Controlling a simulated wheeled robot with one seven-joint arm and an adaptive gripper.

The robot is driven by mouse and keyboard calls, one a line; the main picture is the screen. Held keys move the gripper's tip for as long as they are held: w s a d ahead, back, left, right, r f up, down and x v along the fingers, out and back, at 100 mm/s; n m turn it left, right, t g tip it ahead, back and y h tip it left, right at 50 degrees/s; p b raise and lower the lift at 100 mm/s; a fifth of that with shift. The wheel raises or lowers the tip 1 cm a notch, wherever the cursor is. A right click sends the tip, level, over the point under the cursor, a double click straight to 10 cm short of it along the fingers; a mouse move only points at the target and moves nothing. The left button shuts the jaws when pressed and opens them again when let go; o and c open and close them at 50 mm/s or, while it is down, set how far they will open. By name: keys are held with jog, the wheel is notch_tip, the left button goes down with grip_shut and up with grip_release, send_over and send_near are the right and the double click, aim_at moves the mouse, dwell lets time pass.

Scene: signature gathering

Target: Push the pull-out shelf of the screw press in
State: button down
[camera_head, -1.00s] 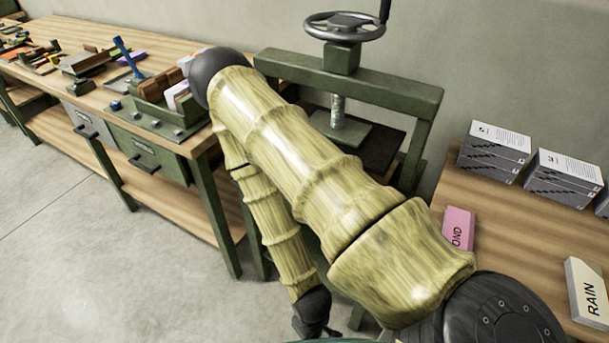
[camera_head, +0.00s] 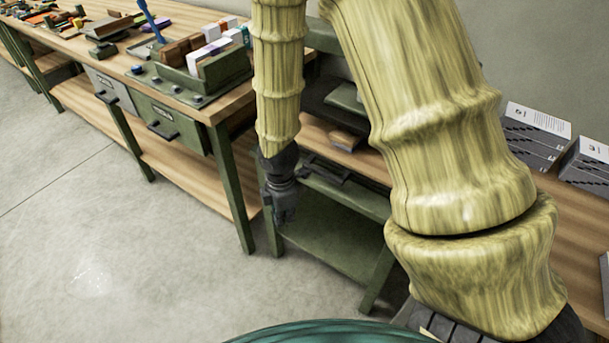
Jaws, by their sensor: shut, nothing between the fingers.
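The screw press stands behind my arm. Its lower green stand (camera_head: 335,235) shows, while its frame and handwheel are hidden or out of view. A green front with a black handle (camera_head: 325,170) sits below a wooden surface (camera_head: 318,132), and it appears to be the pull-out shelf. How far it is out I cannot tell. My gripper (camera_head: 284,218) points down, shut and empty, in front of the stand's left side, just left of the handle. Whether it touches the stand is unclear.
A wooden table (camera_head: 580,225) with grey boxes (camera_head: 535,135) is at the right. The floor (camera_head: 120,250) at front left is clear.

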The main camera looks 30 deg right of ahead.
aim_at(314, 166)
jog(key=w+d+r+n+h+b, duration=0.1)
jog(key=w+d+r+n, duration=0.2)
jog(key=r, duration=0.3)
jog(key=w+d+r+n+h+b, duration=0.1)
jog(key=w+d+r+n+h, duration=0.15)
jog(key=r, duration=0.45)
jog(key=w+d+f, duration=0.2)
jog(key=d+f, duration=0.3)
jog(key=f, duration=0.5)
jog(key=shift+d+n+t+y, duration=0.35)
jog(key=shift+n+t+y, duration=0.05)
jog(key=shift+n+y, duration=0.05)
jog(key=shift+w+r, duration=0.1)
jog(key=shift+w+d+p, duration=0.3)
jog(key=shift+d+p, duration=0.15)
jog(key=shift+d, duration=0.25)
jog(key=shift+w+d+p, duration=0.25)
jog(key=shift+d+p, duration=0.15)
jog(key=shift+d, duration=0.3)
jog(key=shift+w+d+p, duration=0.3)
jog(key=shift+d+p, duration=0.15)
jog(key=shift+d, duration=0.25)
